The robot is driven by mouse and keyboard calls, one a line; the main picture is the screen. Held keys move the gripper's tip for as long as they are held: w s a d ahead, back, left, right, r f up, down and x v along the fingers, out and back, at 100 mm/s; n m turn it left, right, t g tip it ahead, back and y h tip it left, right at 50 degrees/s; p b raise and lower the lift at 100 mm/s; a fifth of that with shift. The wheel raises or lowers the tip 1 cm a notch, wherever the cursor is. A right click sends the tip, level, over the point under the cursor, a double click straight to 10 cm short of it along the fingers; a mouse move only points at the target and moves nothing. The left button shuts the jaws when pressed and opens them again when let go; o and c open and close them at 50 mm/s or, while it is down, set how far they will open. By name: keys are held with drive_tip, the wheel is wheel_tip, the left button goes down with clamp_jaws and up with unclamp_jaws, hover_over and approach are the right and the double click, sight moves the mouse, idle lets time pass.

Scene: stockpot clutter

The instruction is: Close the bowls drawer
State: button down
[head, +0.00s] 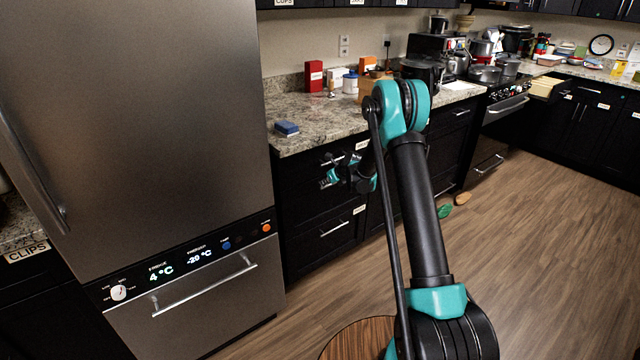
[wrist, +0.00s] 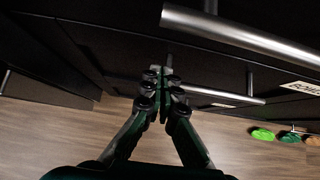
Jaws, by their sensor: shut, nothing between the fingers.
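The label with partly readable "BOWL" lettering (wrist: 303,88) is at the right edge of the wrist view, on a dark drawer front. A large silver handle (wrist: 240,35) crosses the top of that view, close to the camera. In the head view, the top drawer's label (head: 361,145) is too small to read, and my wrist hides part of that drawer. My gripper (head: 326,182) is in front of the dark drawers below the counter. In the wrist view my gripper (wrist: 163,76) is shut and empty, its fingertips near the dark front. I cannot tell whether they touch it.
A lower drawer handle (head: 335,228) is below my gripper. The steel fridge (head: 140,130) stands close on the left. A blue box (head: 287,128) lies on the granite counter.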

drive_tip(key=s+d+r+n+h, duration=0.1)
drive_tip(key=s+d+r+n, duration=0.25)
drive_tip(key=s+r, duration=0.35)
drive_tip(key=s+d+r+n, duration=0.3)
drive_tip(key=s+d+r, duration=0.2)
drive_tip(key=s, duration=0.4)
drive_tip(key=s+d+n+g+h, duration=0.1)
drive_tip(key=s+d+n, duration=0.3)
drive_tip(key=s+n, duration=0.3)
drive_tip(key=s+d+n+g+h, duration=0.1)
drive_tip(key=s+n, duration=0.6)
drive_tip(key=s, duration=1.1)
drive_tip(key=s+d+f+n+h, duration=0.1)
drive_tip(key=s+d+n, duration=0.5)
drive_tip(key=s, duration=0.6)
drive_tip(key=shift+s+d+n+g+h, duration=0.3)
drive_tip(key=shift+n+g+h, duration=0.1)
drive_tip(key=shift+n+h, duration=0.5)
